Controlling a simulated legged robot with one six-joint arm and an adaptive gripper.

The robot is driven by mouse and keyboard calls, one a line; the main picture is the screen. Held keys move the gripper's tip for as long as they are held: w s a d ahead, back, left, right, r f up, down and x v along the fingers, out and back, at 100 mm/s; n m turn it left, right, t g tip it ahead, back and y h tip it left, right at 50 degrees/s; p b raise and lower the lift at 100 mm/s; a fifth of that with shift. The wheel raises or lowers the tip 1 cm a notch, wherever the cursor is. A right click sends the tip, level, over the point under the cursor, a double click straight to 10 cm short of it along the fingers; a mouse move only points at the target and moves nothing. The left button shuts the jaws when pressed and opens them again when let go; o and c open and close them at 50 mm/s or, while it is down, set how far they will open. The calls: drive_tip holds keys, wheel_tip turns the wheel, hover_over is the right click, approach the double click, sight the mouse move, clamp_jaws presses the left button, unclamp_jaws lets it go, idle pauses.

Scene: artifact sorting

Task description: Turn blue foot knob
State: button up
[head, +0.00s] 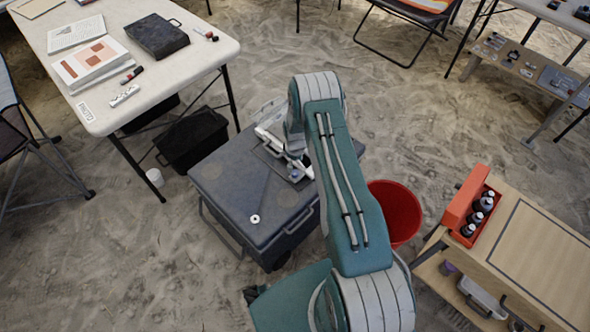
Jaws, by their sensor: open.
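A dark grey case (235,190) stands on the sand in front of me. A pale device or set of parts (268,136) lies over a thin dark plate on its top, partly hidden by my arm. I cannot make out a blue foot knob at this size. My gripper (296,168) is over the right back part of the case top, close to the pale parts. It is open, but its fingertips are hard to tell from those parts, and I cannot tell whether they touch. A small white ring (254,218) lies near the front of the case top.
A red bucket (396,212) stands right of the case. A white table (150,85) with papers and a dark box is at the upper left. A wooden bench (540,260) with a red bottle box (462,205) is at the right. Open sand lies behind.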

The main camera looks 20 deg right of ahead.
wheel_tip(320, 180, up, 6)
drive_tip(key=shift+f, duration=0.15)
idle(0.5)
wheel_tip(320, 180, up, 20)
drive_tip(key=r+m+t, duration=0.1)
drive_tip(key=m, duration=0.1)
hover_over(295, 172)
drive_tip(key=a, duration=0.3)
drive_tip(key=s+a+r+m+t, duration=0.1)
drive_tip(key=s+a+r, duration=0.15)
drive_tip(key=r, duration=0.45)
drive_tip(key=s+a+r+t, duration=0.1)
drive_tip(key=s+r, duration=0.3)
drive_tip(key=r, duration=0.3)
drive_tip(key=s+a+r+m+t, duration=0.1)
drive_tip(key=s+r, duration=0.5)
drive_tip(key=s, duration=0.6)
drive_tip(key=s+a+r+m+t, duration=0.1)
drive_tip(key=s+a+r, duration=0.3)
drive_tip(key=s, duration=0.8)
drive_tip(key=shift+s+r+m+t, duration=0.3)
drive_tip(key=shift+r+m, duration=0.6)
